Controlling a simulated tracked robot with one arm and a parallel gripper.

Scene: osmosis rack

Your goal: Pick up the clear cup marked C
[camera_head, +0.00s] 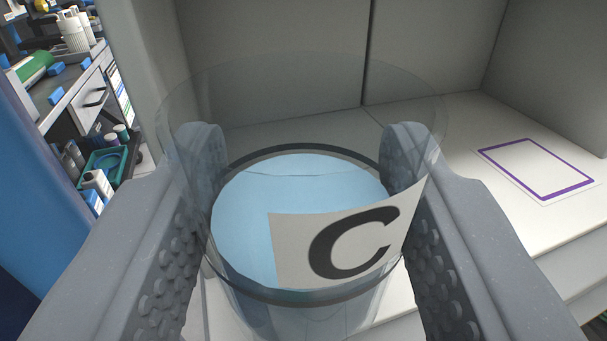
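The clear cup marked C (240,290) is in the middle of the camera view, large and close. It is see-through, with a dark ring and a pale blue surface inside. A white label with a black letter C (350,245) is on its near side. My gripper (305,165) has one grey studded finger on each side of the cup. Both fingers appear to touch its walls, and the fingertips show through the clear upper wall. The cup's bottom is cut off by the picture edge, so I cannot tell whether it rests on anything.
A pale shelf bay with grey walls (280,60) surrounds the cup. A purple rectangle outline (541,187) marks a bare patch of shelf (535,165) at right. At far left, beyond the bay, is a cluttered workbench (75,75) with a green tray (105,165) below.

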